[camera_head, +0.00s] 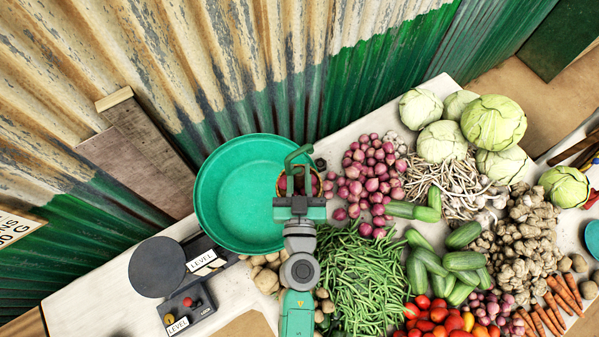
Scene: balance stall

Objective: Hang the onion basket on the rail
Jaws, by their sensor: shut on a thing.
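My gripper (299,200), seen from above, is shut on the onion basket (316,186) by what looks like its green hanger, which bends into a hook (300,155) at the top. Only a small part of the basket's round rim and a few red onions show around the hanger; the gripper hides the rest. The basket overlaps the right side of the large green pan in the picture. Its height above the pan or table cannot be told. I cannot clearly make out the rail.
The green pan (235,205) and a dark round plate (157,267) belong to the balance at left, by a small box with red and yellow knobs (187,304). Loose onions (372,178), beans (358,275), cabbages (494,122) and other vegetables crowd the right. A corrugated wall (230,60) stands behind.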

